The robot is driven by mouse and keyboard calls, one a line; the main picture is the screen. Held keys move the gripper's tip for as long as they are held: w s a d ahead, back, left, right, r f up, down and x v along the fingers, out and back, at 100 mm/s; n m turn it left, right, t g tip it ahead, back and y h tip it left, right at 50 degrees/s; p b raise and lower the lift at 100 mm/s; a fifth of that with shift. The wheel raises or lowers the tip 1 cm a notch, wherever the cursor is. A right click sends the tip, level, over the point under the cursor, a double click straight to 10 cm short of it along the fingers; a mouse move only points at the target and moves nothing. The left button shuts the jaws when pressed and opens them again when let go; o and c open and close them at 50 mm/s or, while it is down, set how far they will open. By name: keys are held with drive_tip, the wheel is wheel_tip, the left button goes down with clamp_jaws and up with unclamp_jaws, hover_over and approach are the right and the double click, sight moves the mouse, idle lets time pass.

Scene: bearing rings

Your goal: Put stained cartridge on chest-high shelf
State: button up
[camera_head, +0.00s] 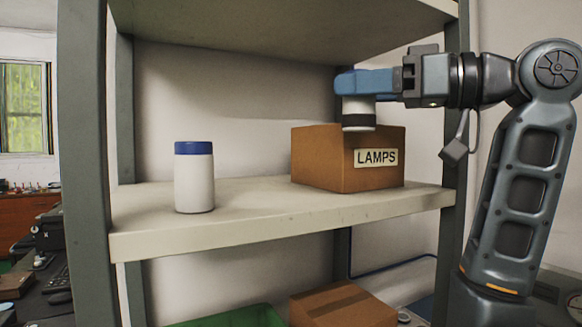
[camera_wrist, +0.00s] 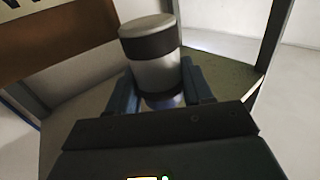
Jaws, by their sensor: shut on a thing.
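My gripper (camera_head: 360,84) is shut on the stained cartridge (camera_head: 358,111), a pale cylinder with a dark band near its lower end. The cartridge hangs upright below the blue fingers, in front of the upper part of the cardboard box in the head view. In the wrist view the cartridge (camera_wrist: 155,72) sits between the two blue fingers (camera_wrist: 162,88), its dark band and grey end pointing away from the palm. Its gripped end is partly hidden by the fingers. The middle shelf (camera_head: 255,215) is below the cartridge, with a visible gap.
A white cartridge with a blue cap (camera_head: 194,178) stands upright on the shelf's left part. The LAMPS box (camera_head: 325,160) stands on its right part. Shelf surface between them is clear. Grey posts (camera_head: 88,160) and an upper shelf (camera_head: 290,25) frame the space.

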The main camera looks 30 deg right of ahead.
drive_tip(key=shift+w+a+f+p, duration=0.25)
drive_tip(key=shift+w+a+f, duration=0.5)
drive_tip(key=shift+a+f, duration=0.65)
drive_tip(key=shift+w+a+f+p, duration=0.25)
drive_tip(key=shift+w+a+f, duration=0.45)
drive_tip(key=shift+a+f, duration=0.7)
drive_tip(key=shift+w+a+f+p, duration=0.25)
drive_tip(key=shift+w+a+f, duration=0.6)
drive_tip(key=shift+f, duration=0.9)
drive_tip(key=shift+s+a, duration=0.1)
drive_tip(key=shift+f, duration=0.2)
drive_tip(key=o, duration=1.1)
drive_tip(key=shift+r, duration=0.15)
drive_tip(key=b+v, duration=0.2)
drive_tip(key=v, duration=1)
